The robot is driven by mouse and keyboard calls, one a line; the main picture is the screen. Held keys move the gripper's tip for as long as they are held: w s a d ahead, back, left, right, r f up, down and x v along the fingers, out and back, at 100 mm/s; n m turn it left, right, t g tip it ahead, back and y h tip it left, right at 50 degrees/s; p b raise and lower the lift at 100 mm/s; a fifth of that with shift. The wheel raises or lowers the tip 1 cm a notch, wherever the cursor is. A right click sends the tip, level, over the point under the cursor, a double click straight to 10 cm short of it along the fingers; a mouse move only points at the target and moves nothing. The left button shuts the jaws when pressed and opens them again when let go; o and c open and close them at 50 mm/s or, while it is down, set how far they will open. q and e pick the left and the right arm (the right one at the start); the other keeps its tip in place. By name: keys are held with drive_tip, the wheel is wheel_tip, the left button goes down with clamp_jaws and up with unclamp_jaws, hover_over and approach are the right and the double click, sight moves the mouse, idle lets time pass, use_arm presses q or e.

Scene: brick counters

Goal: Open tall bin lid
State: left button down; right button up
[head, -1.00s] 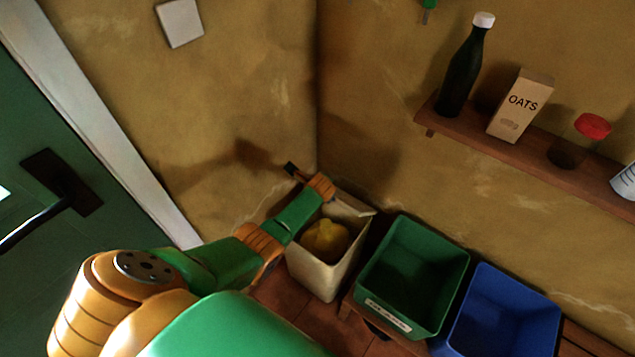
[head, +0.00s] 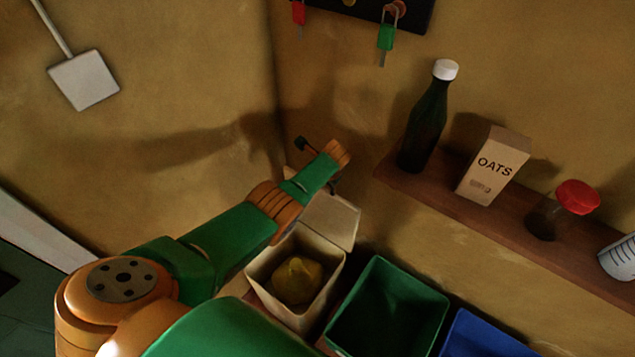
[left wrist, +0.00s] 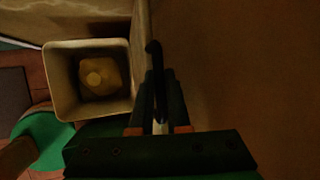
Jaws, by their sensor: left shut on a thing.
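The tall cream bin (head: 254,282) stands in the corner with a yellowish lumpy thing (head: 298,281) inside. Its lid (head: 328,218) is raised, tilted back from the mouth towards the wall. My left gripper (head: 334,186) is at the lid's upper part, mostly hidden behind my wrist in the head view. In the left wrist view, the fingers (left wrist: 160,112) are shut on the dark lid handle (left wrist: 153,50), and the open bin (left wrist: 58,82) shows to the left. My right gripper is not in view.
A green bin (head: 431,298) and a blue bin (head: 478,335) stand right of the tall bin. A wall shelf (head: 480,222) above holds a dark bottle (head: 426,125), an oats box (head: 494,168) and a red-lidded jar (head: 576,197). Walls stand close behind the lid.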

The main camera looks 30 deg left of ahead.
use_arm(q)
drive_tip(key=shift+w+d, duration=0.1)
drive_tip(key=shift+w, duration=0.2)
drive_tip(key=c, duration=0.9)
unclamp_jaws()
drive_tip(key=p+v, duration=0.6)
drive_tip(key=v, duration=0.1)
drive_tip(key=shift+p, duration=0.35)
